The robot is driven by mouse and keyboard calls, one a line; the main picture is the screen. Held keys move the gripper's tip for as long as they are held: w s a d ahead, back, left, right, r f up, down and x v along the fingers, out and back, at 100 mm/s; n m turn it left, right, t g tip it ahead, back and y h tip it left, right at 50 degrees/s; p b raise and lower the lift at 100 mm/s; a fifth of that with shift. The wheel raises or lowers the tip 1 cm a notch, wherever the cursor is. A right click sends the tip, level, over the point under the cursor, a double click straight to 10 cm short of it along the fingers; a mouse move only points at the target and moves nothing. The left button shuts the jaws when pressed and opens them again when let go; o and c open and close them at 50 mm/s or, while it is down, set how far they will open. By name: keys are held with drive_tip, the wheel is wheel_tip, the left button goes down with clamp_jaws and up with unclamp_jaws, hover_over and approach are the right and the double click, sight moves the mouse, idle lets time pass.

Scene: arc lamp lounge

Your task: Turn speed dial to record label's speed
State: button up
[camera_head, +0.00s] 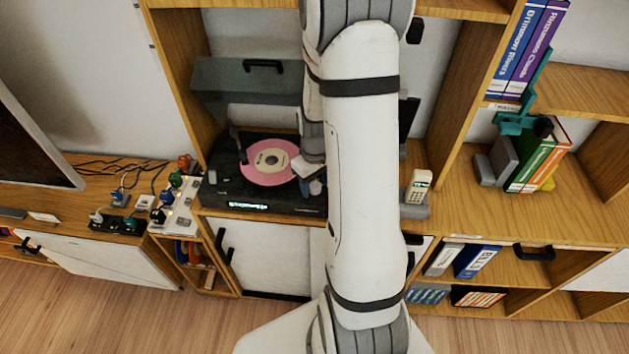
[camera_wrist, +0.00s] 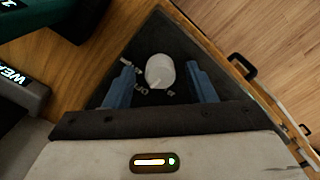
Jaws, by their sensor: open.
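The black turntable (camera_head: 222,190) stands in the shelf bay, with a pink record (camera_head: 256,172) on it. The record's pale centre label (camera_head: 272,160) is too small to read. My gripper (camera_head: 313,180) is at the turntable's right side, partly hidden by my arm. In the wrist view the pale round speed dial (camera_wrist: 160,70) sits on the dark deck, between the two blue fingers of my open gripper (camera_wrist: 162,84). A gap shows on each side of it. White markings, one reading like "OFF", surround the dial; the others are unclear, and so is its setting.
A raised dark lid (camera_head: 247,80) stands behind the record. A cordless phone (camera_head: 418,187) stands to the right of my arm. Cables and small devices (camera_head: 120,198) clutter the left shelf.

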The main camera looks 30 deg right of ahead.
drive_tip(key=shift+c, duration=0.5)
drive_tip(key=c, duration=0.9)
drive_tip(key=shift+o, duration=0.2)
